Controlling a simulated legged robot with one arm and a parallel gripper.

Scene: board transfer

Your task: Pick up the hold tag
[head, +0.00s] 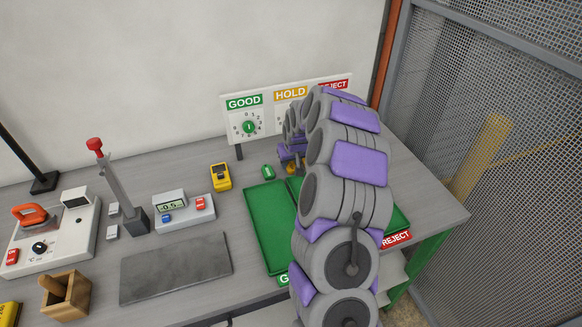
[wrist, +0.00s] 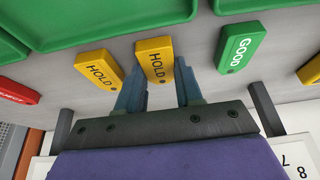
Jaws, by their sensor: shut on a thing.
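In the wrist view, a yellow tag marked HOLD (wrist: 155,58) lies between the two blue-grey fingers of my gripper (wrist: 158,78). The gripper is shut on this tag. A second yellow HOLD tag (wrist: 98,70) lies just left of the left finger, at a slant. In the head view, a bit of yellow tag (head: 292,168) shows beside my arm, which hides most of the gripper and the tags there. I cannot tell whether the held tag is clear of the table.
A green GOOD tag (wrist: 242,48) lies right of the gripper in the wrist view, and a red REJECT tag (wrist: 15,91) lies far left. Green trays (head: 265,225) are close by. The sign board (head: 268,122) stands behind. A yellow meter (head: 220,177) stands to the left.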

